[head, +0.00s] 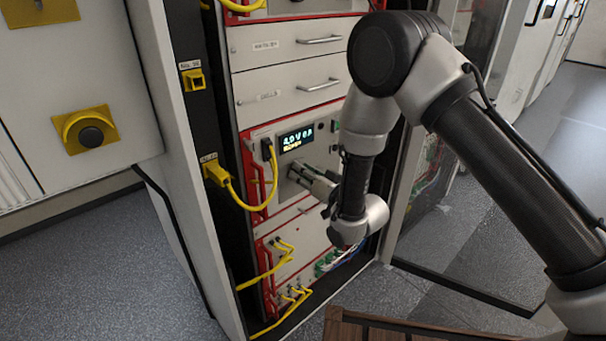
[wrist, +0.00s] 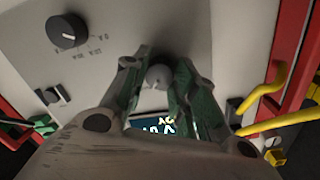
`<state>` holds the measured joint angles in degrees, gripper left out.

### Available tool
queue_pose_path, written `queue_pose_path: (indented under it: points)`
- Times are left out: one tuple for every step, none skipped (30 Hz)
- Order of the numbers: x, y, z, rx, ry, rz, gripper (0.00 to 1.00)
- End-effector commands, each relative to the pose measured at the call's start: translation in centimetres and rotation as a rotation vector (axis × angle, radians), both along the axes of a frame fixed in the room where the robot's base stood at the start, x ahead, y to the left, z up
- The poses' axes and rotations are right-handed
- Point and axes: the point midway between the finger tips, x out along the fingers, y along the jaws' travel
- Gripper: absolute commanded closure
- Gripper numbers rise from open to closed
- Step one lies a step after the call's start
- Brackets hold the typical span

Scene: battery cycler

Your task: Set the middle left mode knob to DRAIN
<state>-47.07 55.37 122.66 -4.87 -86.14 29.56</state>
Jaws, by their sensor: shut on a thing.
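My gripper (head: 300,172) reaches the front of a light panel just below its small lit display (head: 297,138). In the wrist view, its green-padded fingers (wrist: 158,82) are shut on a small grey round knob (wrist: 158,75), one finger on each side. This knob lies on the yellow-cable side of the panel, which is the left side in the head view. Its pointer and any labels around it cannot be made out, so its setting is unclear. The display also shows in the wrist view (wrist: 155,125), partly covered by my gripper.
A black knob (wrist: 67,30) with a white pointer and small printed marks sits apart from my fingers. A small black switch (wrist: 53,95) is below it. Yellow cables (head: 272,180) and red handles (head: 252,185) edge the rack. A yellow-plated knob (head: 90,130) is on the left cabinet.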

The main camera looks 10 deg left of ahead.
Motion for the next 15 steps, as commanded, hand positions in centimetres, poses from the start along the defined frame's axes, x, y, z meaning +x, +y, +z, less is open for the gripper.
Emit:
queue_pose_path:
  points:
    - [-0.03, -0.04, -0.11, -0.001, 0.005, 0.0, 0.96]
    - [-0.04, -0.05, -0.11, 0.0, 0.005, 0.0, 0.96]
    - [-0.04, -0.05, -0.11, 0.0, 0.006, 0.0, 0.96]
    - [-0.04, -0.05, -0.11, 0.0, 0.006, 0.0, 0.96]
    - [-0.04, -0.05, -0.12, 0.0, 0.006, 0.0, 0.96]
    - [-0.04, -0.05, -0.12, 0.0, 0.006, 0.0, 0.96]
    - [-0.04, -0.05, -0.12, 0.0, 0.006, 0.0, 0.96]
    - [-0.04, -0.05, -0.12, 0.0, 0.006, 0.0, 0.96]
    - [-0.04, -0.05, -0.13, 0.0, 0.006, 0.0, 0.96]
    - [-0.04, -0.05, -0.13, 0.0, 0.006, 0.0, 0.96]
    - [-0.04, -0.05, -0.13, 0.0, 0.006, 0.0, 0.96]
    - [-0.04, -0.05, -0.13, 0.0, 0.006, 0.0, 0.69]
    - [-0.05, -0.04, -0.14, 0.0, 0.006, 0.0, 0.63]
    - [-0.05, -0.04, -0.14, 0.0, 0.005, 0.0, 0.58]
    - [-0.05, -0.04, -0.12, 0.0, 0.005, 0.0, 0.51]
